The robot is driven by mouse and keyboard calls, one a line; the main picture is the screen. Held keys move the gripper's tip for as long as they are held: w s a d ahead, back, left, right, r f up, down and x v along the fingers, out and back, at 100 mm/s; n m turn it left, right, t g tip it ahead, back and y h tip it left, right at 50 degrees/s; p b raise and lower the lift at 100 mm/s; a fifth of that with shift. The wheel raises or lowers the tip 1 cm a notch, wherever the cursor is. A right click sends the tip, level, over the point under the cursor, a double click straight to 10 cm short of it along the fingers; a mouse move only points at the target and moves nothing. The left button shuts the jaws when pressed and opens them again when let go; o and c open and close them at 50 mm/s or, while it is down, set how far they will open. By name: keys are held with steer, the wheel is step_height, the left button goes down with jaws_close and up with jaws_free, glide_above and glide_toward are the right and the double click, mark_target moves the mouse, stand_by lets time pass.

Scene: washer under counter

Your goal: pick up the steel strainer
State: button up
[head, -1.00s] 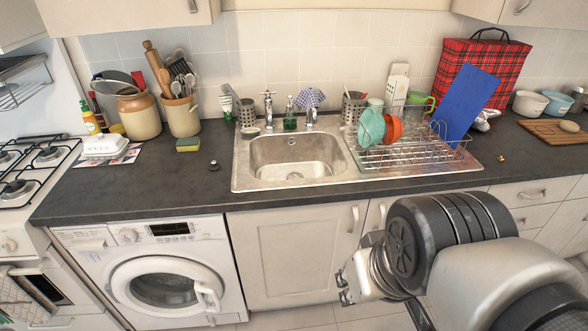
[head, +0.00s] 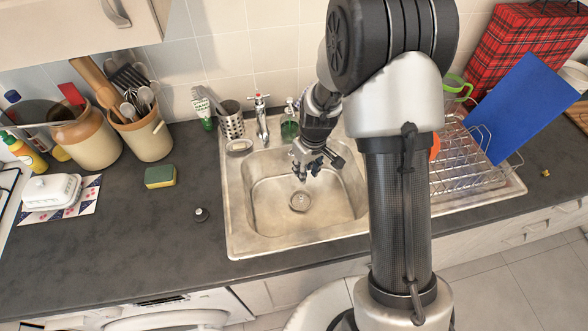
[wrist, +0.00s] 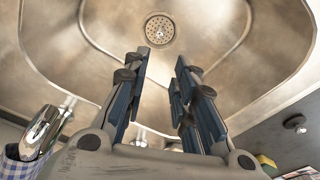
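The steel strainer (head: 300,201), a round perforated steel disc with a small knob, sits at the drain in the floor of the sink. In the wrist view the strainer (wrist: 160,30) is at the top middle, just beyond the fingertips. My gripper (head: 306,174) hangs over the sink basin, above and apart from the strainer. In the wrist view my gripper (wrist: 162,62) has its two fingers spread with nothing between them.
The steel sink (head: 237,220) has walls around the strainer. A tap (head: 262,125) stands behind it. A wire dish rack (head: 455,165) is to the right. A small dark plug-like item (head: 201,214) and a sponge (head: 160,177) lie on the left counter.

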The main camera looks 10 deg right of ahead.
steer(key=b, duration=0.3)
glide_above(301, 197)
steer(key=s, duration=0.1)
step_height(301, 197, down, 11)
steer(key=f, duration=0.2)
steer(key=f+b, duration=0.1)
steer(key=f, duration=0.1)
steer(key=w+f, duration=0.1)
steer(key=f, duration=0.1)
steer(key=shift+d+f, duration=0.1)
steer(key=shift+f, duration=0.1)
steer(key=shift+c, duration=0.4)
steer(key=shift+r, duration=0.1)
jaws_close()
